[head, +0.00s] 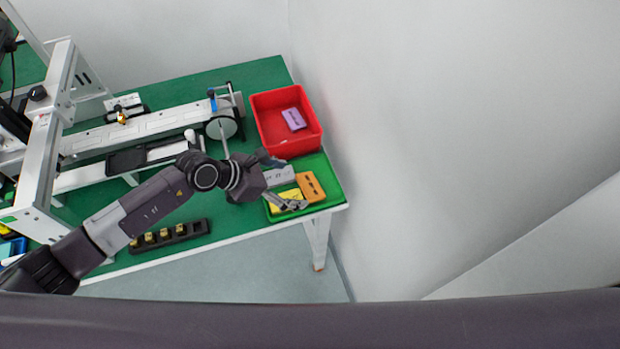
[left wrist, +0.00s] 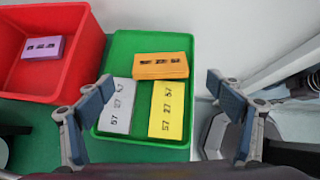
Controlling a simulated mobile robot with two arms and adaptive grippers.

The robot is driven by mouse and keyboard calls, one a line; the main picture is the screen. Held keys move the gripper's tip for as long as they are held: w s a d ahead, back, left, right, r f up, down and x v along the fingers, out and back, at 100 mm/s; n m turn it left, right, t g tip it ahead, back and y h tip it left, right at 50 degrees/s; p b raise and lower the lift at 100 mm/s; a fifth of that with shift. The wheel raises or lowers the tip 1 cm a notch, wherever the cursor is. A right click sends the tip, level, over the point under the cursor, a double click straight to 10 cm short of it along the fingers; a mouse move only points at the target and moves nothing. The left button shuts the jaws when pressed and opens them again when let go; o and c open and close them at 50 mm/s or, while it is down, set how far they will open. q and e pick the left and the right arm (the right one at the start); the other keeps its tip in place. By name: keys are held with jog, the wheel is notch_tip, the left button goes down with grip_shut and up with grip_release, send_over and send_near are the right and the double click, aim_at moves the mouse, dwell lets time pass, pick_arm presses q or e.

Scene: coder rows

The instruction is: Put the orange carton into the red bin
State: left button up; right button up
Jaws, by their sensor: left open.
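The orange carton (head: 311,187) lies in the green tray (head: 334,185), beside a grey carton (head: 279,176) and a yellow carton (head: 287,197). In the left wrist view the orange carton (left wrist: 160,66) lies crosswise at the far end of the tray, beyond the grey and yellow cartons. The red bin (head: 313,127) stands just behind the tray and holds a purple carton (head: 294,118). My left gripper (head: 283,182) is open and empty above the tray. Its fingers (left wrist: 163,102) stand wide apart on either side of the cartons. My right gripper is not in view.
A white rail machine (head: 145,128) with a round disc fills the table's left and middle. A black holder (head: 170,237) with several yellow pieces lies near the front edge. A wall stands close to the right of the table.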

aim_at(308, 185)
pick_arm(q)
jog(key=shift+w+d+f+p, duration=0.15)
jog(key=shift+d+f+p, duration=0.35)
jog(key=shift+d, duration=0.3)
jog(key=x, duration=0.4)
jog(key=shift+w+f+p, duration=0.15)
jog(key=shift+p, duration=0.2)
jog(key=shift+c, duration=2.8)
jog(key=c, duration=0.4)
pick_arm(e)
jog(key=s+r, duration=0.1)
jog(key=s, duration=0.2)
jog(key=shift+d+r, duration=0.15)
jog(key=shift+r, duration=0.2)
pick_arm(q)
jog(key=shift+c, duration=0.2)
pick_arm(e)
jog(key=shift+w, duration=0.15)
